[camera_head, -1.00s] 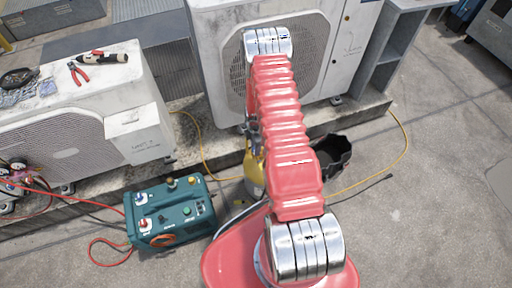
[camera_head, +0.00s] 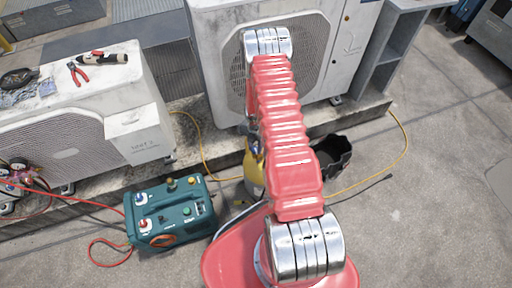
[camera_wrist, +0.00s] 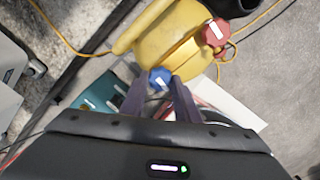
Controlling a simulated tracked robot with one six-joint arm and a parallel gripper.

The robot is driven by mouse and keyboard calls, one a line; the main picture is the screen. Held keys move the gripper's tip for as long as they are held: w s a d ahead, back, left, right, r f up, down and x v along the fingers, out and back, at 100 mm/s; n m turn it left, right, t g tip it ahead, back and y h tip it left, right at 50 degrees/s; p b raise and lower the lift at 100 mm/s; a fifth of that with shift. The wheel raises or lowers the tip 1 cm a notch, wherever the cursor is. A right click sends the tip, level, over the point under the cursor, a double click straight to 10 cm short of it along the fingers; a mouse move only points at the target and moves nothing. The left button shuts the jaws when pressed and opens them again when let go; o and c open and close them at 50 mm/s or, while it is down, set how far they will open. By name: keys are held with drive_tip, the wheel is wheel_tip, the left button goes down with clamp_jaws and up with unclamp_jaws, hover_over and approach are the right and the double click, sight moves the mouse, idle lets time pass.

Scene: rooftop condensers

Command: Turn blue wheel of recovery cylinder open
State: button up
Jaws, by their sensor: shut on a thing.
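The yellow recovery cylinder (camera_wrist: 170,45) fills the upper middle of the wrist view. In the head view the cylinder (camera_head: 254,172) shows only partly, behind my red arm. Its blue wheel (camera_wrist: 160,78) is in the wrist view, at the tips of my gripper (camera_wrist: 160,88). The two fingers are shut on the blue wheel, one on each side. A red wheel (camera_wrist: 215,32) sits on the cylinder to the upper right of the blue one. In the head view my gripper and both wheels are hidden or too small to make out.
A teal machine (camera_head: 170,213) with hoses stands left of the cylinder. A black bucket (camera_head: 332,155) stands right of it. A yellow hose (camera_head: 400,140) runs over the ground. Condenser units (camera_head: 75,120) stand behind on a ledge.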

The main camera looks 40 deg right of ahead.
sight(256, 149)
drive_tip(key=shift+d, duration=0.1)
drive_tip(key=o, duration=1)
drive_tip(key=shift+o, duration=0.2)
drive_tip(key=shift+r, duration=0.1)
wheel_tip(256, 149, up, 14)
drive_tip(key=shift+f, duration=0.2)
idle(0.8)
